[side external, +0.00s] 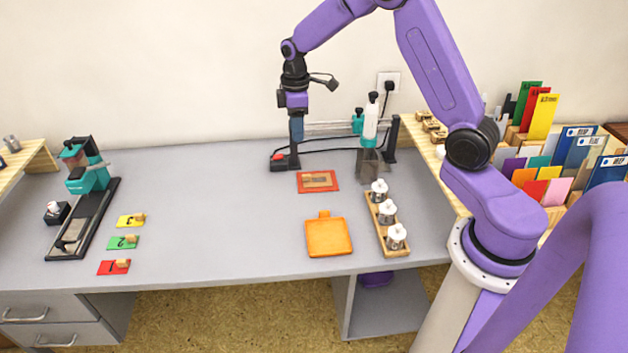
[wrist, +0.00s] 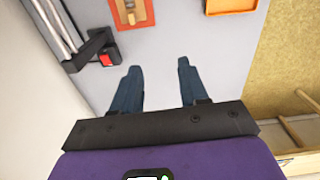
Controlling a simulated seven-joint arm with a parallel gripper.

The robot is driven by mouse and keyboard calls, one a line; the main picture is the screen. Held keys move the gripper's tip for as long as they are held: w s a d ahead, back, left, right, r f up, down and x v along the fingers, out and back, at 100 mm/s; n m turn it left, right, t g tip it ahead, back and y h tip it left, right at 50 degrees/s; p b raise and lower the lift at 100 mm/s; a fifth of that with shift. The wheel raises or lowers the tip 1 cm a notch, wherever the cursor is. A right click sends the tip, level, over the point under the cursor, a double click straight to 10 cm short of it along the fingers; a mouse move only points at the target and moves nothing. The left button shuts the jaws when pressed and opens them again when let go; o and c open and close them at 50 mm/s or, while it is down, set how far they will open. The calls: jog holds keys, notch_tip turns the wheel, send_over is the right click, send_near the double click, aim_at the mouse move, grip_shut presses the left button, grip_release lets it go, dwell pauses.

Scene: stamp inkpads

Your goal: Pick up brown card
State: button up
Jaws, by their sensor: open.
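A small brown rectangular piece (side external: 316,179), which looks like the brown card, lies on a flat orange-red pad (side external: 334,187) in the middle of the desk. The wrist view shows the brown piece (wrist: 130,13) and the pad (wrist: 148,20) at the top edge, partly cut off. My gripper (side external: 297,138) is open and empty, pointing down above the back of the desk. In the wrist view my gripper (wrist: 160,72) has its two blue fingers apart over bare grey desk, with the pad beyond the fingertips.
An orange square tray (side external: 328,238) lies in front of the pad. A wooden rack (side external: 385,228) with metal-and-white pieces stands right of it. A black fixture with a red part (side external: 278,157) is near my gripper. Numbered cards (side external: 123,243) and a teal machine (side external: 88,178) stand left; the desk between is clear.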

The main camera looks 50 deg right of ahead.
send_over(307, 175)
notch_tip(307, 175, down, 3)
notch_tip(307, 175, down, 11)
jog(key=shift+d+f, duration=0.1)
jog(key=shift+d, duration=0.05)
jog(key=shift+f, duration=3.1)
grip_shut()
